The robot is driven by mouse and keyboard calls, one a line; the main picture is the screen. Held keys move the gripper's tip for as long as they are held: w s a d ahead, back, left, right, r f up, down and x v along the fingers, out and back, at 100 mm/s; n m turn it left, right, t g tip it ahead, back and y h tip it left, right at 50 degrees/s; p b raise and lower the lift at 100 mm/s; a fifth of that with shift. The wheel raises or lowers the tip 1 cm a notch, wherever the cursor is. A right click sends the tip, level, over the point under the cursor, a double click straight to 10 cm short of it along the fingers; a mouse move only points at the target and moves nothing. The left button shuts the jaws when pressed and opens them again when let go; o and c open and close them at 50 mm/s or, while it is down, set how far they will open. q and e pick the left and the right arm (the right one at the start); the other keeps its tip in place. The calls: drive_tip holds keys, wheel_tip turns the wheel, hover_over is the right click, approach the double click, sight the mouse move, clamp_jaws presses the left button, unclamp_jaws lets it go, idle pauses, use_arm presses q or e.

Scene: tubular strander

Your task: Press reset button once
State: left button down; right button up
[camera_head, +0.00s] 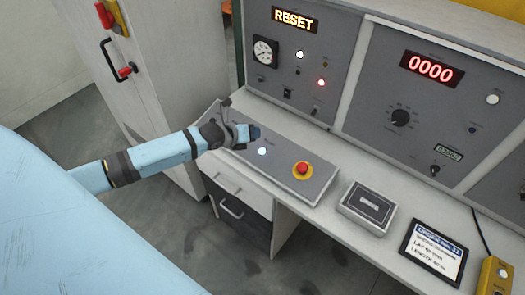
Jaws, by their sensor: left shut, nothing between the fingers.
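An orange lit display reading RESET (295,19) is at the top of the left upright panel. On the sloped grey desk panel (280,178) is a small white lit button (262,151); its label is too small to read, so I cannot tell whether it is the reset button. My left gripper (246,132) is shut and empty over the far left part of the desk panel, up and left of the white button. Its fingertips are hard to make out. My right gripper is out of view.
The upright panel carries a gauge (265,51), a white lamp (299,55) and a red lamp (321,82). A red 0000 display (432,69) is to the right. A grey box (367,207) and a tablet (434,251) lie on the desk. A cabinet (165,70) stands at left.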

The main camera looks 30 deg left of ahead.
sight(262, 152)
use_arm(q)
drive_tip(key=f+b, duration=0.2)
drive_tip(key=w+f+b, duration=0.1)
drive_tip(key=f+b, duration=0.1)
drive_tip(key=f, duration=0.1)
drive_tip(key=w+f+b, duration=0.1)
drive_tip(key=f+b, duration=0.1)
drive_tip(key=shift+w+d+f+b, duration=0.1)
drive_tip(key=shift+f+b, duration=0.2)
drive_tip(key=shift+b, duration=0.1)
drive_tip(key=shift+w+f+b, duration=0.15)
drive_tip(key=shift+f+b, duration=0.2)
drive_tip(key=shift+f, duration=0.1)
idle(0.9)
idle(0.4)
drive_tip(key=shift+w+f+b, duration=0.1)
drive_tip(key=shift+f+b, duration=0.25)
drive_tip(key=shift+f, duration=0.05)
